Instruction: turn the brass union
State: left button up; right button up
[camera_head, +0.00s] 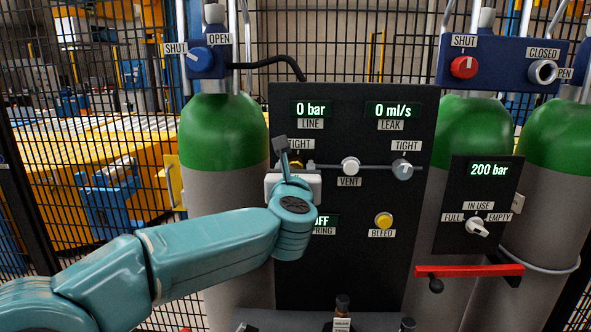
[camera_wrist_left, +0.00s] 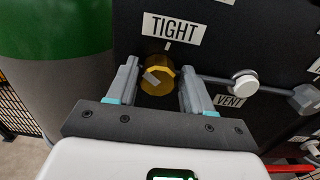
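In the head view the union (camera_head: 297,165) shows only as a small bit of brass behind my left gripper (camera_head: 293,163). In the left wrist view my left gripper (camera_wrist_left: 157,88) is open, with one finger on each side of the union. A small gap shows on the left; on the right the finger is very close, and I cannot tell if it touches. My right gripper is in neither view.
The black panel (camera_head: 350,270) also carries a white VENT knob (camera_head: 349,166), a grey fitting (camera_head: 402,169) on a thin pipe and a yellow BLEED button (camera_head: 384,221). Green-topped cylinders (camera_head: 222,135) stand on both sides. A red-handled bar (camera_head: 470,270) juts out lower right.

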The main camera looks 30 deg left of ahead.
pick_arm(q)
jog(key=shift+s, duration=0.1)
jog(key=c, duration=0.6)
jog(key=shift+r, duration=0.1)
jog(key=shift+m, duration=0.3)
jog(key=m, duration=0.5)
jog(key=shift+r, duration=0.2)
jog(key=m, duration=0.4)
jog(key=shift+p, duration=0.4)
jog(key=shift+m+p, duration=0.35)
jog(key=shift+m, duration=1.15)
jog(key=shift+d+f, duration=0.1)
